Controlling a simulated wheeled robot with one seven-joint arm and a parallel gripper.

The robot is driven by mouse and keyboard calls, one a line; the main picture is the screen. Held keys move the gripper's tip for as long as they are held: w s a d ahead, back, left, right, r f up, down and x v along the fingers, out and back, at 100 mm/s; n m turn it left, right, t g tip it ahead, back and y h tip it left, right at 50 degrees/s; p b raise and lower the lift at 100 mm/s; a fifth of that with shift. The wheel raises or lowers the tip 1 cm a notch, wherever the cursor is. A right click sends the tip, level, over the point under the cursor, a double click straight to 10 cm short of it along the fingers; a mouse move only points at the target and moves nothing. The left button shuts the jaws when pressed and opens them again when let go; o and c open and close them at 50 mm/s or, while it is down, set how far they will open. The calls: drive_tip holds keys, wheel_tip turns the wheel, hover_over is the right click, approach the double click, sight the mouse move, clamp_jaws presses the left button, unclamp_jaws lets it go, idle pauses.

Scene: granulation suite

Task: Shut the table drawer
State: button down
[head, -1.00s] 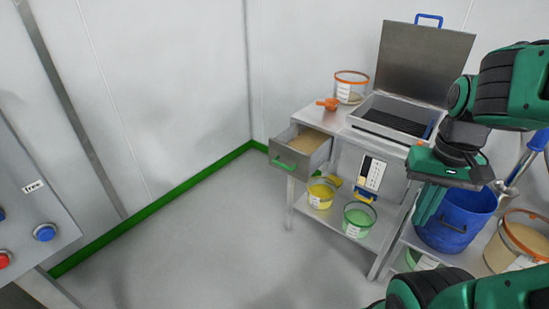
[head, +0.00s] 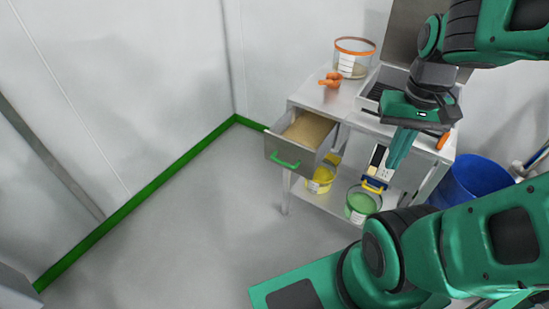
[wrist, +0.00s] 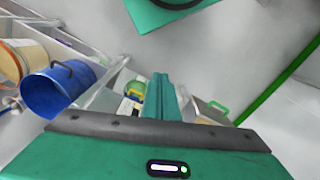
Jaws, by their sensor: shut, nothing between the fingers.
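The table drawer (head: 291,158) is pulled out of the left end of the metal table (head: 343,105), with a green handle (head: 285,163) on its grey front. Its inside shows a tan bottom or contents. In the wrist view the drawer (wrist: 208,112) shows partly, with its green handle (wrist: 219,107), beyond my fingers. My gripper (head: 398,160) is shut and empty, pointing down in front of the table, to the right of the drawer and apart from it. In the wrist view my shut fingers (wrist: 162,85) reach away from the camera.
On the table stand an orange-rimmed clear tub (head: 353,58), an orange scoop (head: 331,80) and an open-lidded box (head: 375,92). Yellow (head: 320,180) and green (head: 362,203) buckets sit on the lower shelf. A blue bin (head: 472,183) stands right. The floor left of the drawer is clear.

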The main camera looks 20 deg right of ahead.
drive_tip(key=shift+s, duration=0.1)
drive_tip(key=w+a+f+n+h, duration=0.1)
drive_tip(key=w+a+f+n, duration=0.15)
drive_tip(key=w+n, duration=0.5)
drive_tip(key=w+a+f+n+h, duration=0.1)
drive_tip(key=w+a+n, duration=0.3)
drive_tip(key=w+n, duration=0.4)
drive_tip(key=w+a+f+n+t+h, duration=0.1)
drive_tip(key=w+a+f+n, duration=0.25)
drive_tip(key=a+n, duration=0.4)
drive_tip(key=w+a+f+n+t, duration=0.1)
drive_tip(key=w+a+f+n, duration=0.25)
drive_tip(key=a+n, duration=0.4)
drive_tip(key=w+d+f, duration=0.2)
drive_tip(key=f, duration=0.3)
drive_tip(key=w+d+f+n, duration=0.1)
drive_tip(key=d+f, duration=0.2)
drive_tip(key=f, duration=0.3)
drive_tip(key=shift+w, duration=0.35)
